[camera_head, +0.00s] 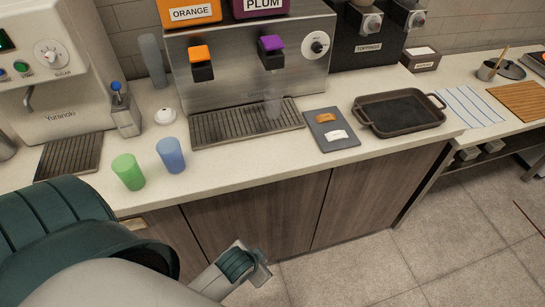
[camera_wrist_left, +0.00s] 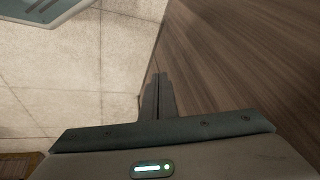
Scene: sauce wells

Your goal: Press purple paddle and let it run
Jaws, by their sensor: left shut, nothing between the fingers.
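The purple paddle (camera_head: 271,45) sticks out from the front of the steel dispenser (camera_head: 230,75), below the PLUM label (camera_head: 263,4). My left gripper (camera_head: 262,272) is low in front of the wooden cabinet doors, below the counter and well away from the paddle. Its fingers (camera_wrist_left: 157,90) are shut and empty in the left wrist view, beside the wood panel. My right gripper is not in view.
An orange paddle (camera_head: 199,55) is left of the purple one. Green (camera_head: 128,172) and blue (camera_head: 171,155) cups stand near the counter's front edge. A grey board (camera_head: 340,143) with two tags and a dark tray (camera_head: 385,118) lie right of the grate.

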